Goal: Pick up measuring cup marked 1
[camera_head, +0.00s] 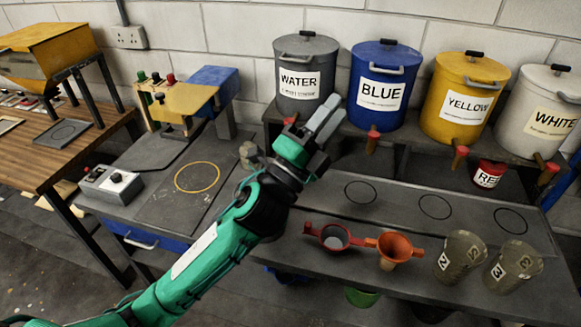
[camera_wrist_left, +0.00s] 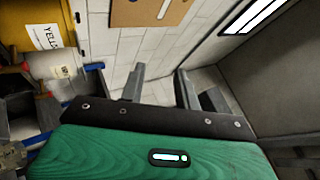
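Two translucent measuring cups stand on the front right of the grey bench, one marked 2 (camera_head: 461,256) and one marked 3 (camera_head: 513,266). No cup with a readable 1 shows. A small greyish object (camera_head: 249,154), partly hidden behind my left gripper, may be a cup, but I cannot tell. My left gripper (camera_head: 325,118) is raised above the bench in front of the WATER container (camera_head: 305,68). In the left wrist view its two fingers (camera_wrist_left: 160,88) are apart with nothing between them. My right gripper is not in view.
BLUE (camera_head: 382,88), YELLOW (camera_head: 463,98) and WHITE (camera_head: 542,110) containers line the shelf. A yellow machine (camera_head: 185,100) and control box (camera_head: 112,186) stand left. Circled bench spots are clear.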

